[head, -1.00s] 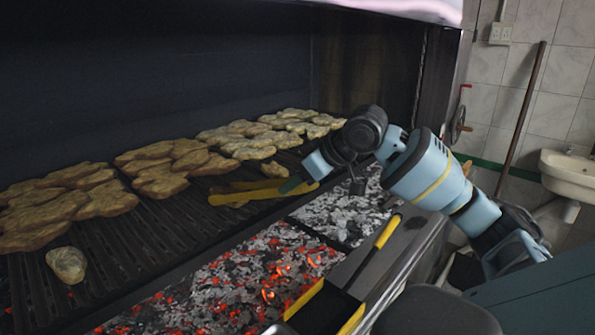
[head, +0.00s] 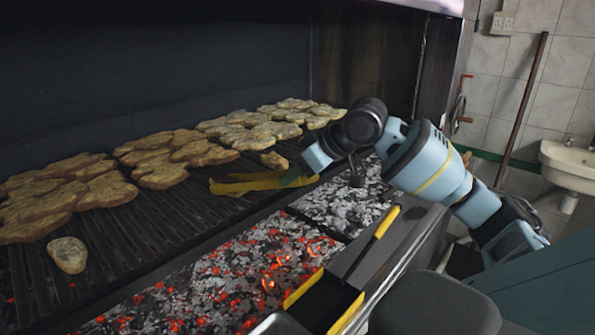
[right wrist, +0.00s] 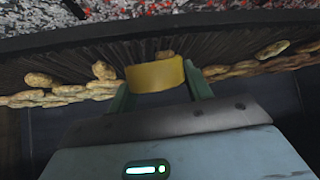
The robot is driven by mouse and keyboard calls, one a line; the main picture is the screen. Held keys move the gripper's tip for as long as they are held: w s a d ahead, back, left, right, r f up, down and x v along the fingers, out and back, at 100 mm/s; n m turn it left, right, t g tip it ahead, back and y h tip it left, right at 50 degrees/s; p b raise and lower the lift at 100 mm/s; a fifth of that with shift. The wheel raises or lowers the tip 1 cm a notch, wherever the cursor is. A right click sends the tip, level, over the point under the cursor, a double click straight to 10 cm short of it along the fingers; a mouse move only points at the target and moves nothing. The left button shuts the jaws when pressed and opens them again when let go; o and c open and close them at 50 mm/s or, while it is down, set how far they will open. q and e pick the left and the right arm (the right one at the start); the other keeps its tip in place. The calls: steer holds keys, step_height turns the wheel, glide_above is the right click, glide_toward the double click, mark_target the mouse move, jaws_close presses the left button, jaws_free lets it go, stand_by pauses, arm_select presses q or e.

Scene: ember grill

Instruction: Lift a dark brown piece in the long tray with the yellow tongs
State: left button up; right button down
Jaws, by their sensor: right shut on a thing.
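My right gripper (head: 300,178) is shut on the yellow tongs (head: 245,184), which point left over the dark slatted grill (head: 150,222). The tongs also show between its fingers in the right wrist view (right wrist: 155,76). Their two arms look close together; I cannot tell whether anything is between their tips. Browned pieces (head: 165,175) lie in clusters along the long grill. A small lone piece (head: 273,160) lies just behind the tongs, and another (head: 67,254) lies at the near left. I cannot single out a dark brown one. My left gripper is not in view.
Glowing coals (head: 235,275) lie in front of the grill, with greyer coals (head: 340,203) under my right arm. A yellow-handled tool (head: 387,221) and a dark yellow-edged box (head: 325,301) are at the front. A white sink (head: 570,166) is at the right.

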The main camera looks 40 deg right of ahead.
steer(key=shift+r, duration=0.1)
step_height(320, 180, up, 11)
stand_by(0.8)
steer(key=shift+s, duration=0.1)
steer(key=s+d, duration=0.3)
steer(key=s, duration=0.8)
steer(key=s+d, duration=0.3)
steer(key=s, duration=0.9)
steer(key=shift+s+d, duration=0.15)
steer(key=shift+d, duration=0.2)
